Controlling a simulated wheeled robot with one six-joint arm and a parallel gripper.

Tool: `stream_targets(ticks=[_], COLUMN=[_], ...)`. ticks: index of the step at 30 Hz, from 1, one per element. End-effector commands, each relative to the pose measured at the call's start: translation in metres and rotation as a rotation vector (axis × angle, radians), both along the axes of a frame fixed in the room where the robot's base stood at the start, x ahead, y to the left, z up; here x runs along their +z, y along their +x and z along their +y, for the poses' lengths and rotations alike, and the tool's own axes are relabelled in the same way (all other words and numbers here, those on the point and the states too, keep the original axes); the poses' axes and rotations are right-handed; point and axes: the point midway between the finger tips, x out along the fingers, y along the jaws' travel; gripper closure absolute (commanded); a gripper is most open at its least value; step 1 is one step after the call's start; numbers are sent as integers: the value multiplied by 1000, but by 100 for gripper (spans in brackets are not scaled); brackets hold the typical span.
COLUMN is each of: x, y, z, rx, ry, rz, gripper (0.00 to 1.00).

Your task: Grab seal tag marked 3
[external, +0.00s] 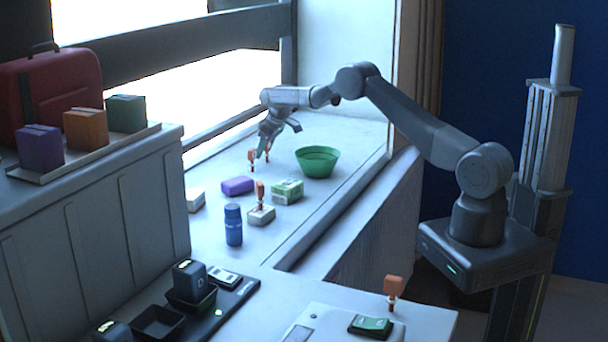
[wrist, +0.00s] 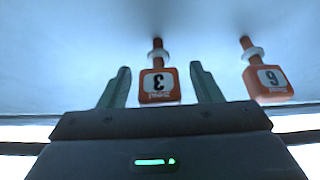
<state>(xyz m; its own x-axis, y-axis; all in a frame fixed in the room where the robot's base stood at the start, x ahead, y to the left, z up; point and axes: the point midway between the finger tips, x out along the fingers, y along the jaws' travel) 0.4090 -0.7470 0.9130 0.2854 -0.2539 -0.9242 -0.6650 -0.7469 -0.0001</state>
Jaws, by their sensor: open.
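The seal tag marked 3 (wrist: 158,87) is orange with a white label and a thin stem. It appears upside down in the wrist view, in line with the gap between my fingers. My gripper (wrist: 160,72) is open, with a finger to each side of the tag; I see no clear contact. A second orange tag (wrist: 268,82) stands to the right, outside the fingers; its upside-down digit looks like a 9. In the external view my gripper (external: 263,150) is low over the sill beside two orange tags; I cannot tell there which is 3.
A green bowl (external: 317,162), purple block (external: 237,186), green box (external: 287,190), blue bottle (external: 233,226) and an orange-handled stamp-like item (external: 260,208) stand on the sill. Another orange tag (external: 393,288) stands on the front counter. The window side lies behind.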

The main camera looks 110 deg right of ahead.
Motion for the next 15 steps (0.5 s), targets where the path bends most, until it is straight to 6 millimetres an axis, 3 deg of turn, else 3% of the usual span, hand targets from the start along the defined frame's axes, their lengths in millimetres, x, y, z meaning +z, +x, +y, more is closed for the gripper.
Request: stream_targets(ticks=[5,12,15], x=[0,0,0], y=[0,0,0], z=[0,0,0], rx=[0,0,0], ry=[0,0,-1], rz=[0,0,-1], gripper=[42,89,89])
